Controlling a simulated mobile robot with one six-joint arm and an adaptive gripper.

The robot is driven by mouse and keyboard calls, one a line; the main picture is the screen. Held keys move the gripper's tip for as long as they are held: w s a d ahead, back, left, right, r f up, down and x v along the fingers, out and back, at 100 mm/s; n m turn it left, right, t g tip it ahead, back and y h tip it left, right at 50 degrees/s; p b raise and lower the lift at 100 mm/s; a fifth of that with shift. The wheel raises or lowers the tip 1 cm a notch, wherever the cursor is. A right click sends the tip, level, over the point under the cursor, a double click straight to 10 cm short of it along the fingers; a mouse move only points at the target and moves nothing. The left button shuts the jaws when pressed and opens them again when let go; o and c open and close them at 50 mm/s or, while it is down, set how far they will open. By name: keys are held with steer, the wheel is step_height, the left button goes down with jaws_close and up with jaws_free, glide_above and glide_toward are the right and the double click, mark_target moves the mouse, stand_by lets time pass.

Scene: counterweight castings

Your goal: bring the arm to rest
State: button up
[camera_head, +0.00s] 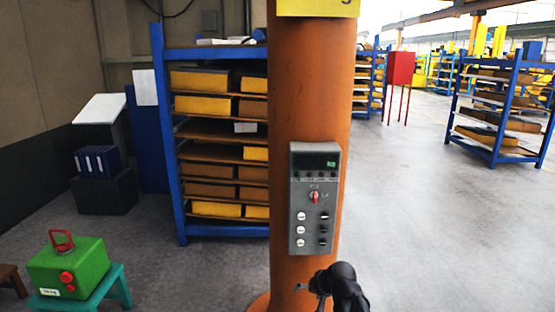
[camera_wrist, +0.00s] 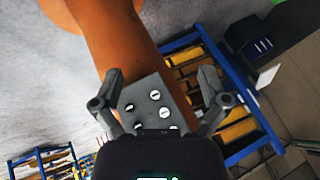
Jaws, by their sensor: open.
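My gripper (camera_head: 312,292) shows at the bottom of the head view, in front of the orange column (camera_head: 305,90) and below the grey control box. In the wrist view my gripper (camera_wrist: 160,80) has its two fingers spread wide with nothing between them. The grey control box (camera_head: 298,215) is mounted on the column, with a small display, a red selector switch (camera_head: 315,196) and white and black buttons. In the wrist view the control box (camera_wrist: 150,92) lies beyond and between the fingers. I cannot tell the exact gap.
A blue rack (camera_head: 180,190) of yellow and brown castings stands behind the column. A green box (camera_head: 70,268) sits on a teal stool (camera_head: 105,287) at lower left. A red cabinet (camera_head: 400,68) and another blue rack (camera_head: 500,140) stand farther right. The right floor is clear.

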steer(key=s+d+f+g+h, duration=0.1)
steer(key=s+d+g+h, duration=0.1)
steer(key=s+d, duration=0.2)
steer(key=s+d+f+n+g+h, duration=0.1)
steer(key=s+d+f+g+h, duration=0.1)
steer(key=s, duration=0.7)
steer(key=shift+d+f+g+h, duration=0.3)
steer(key=shift+d+g, duration=0.5)
steer(key=shift+d, duration=0.05)
steer(key=shift+w, duration=0.1)
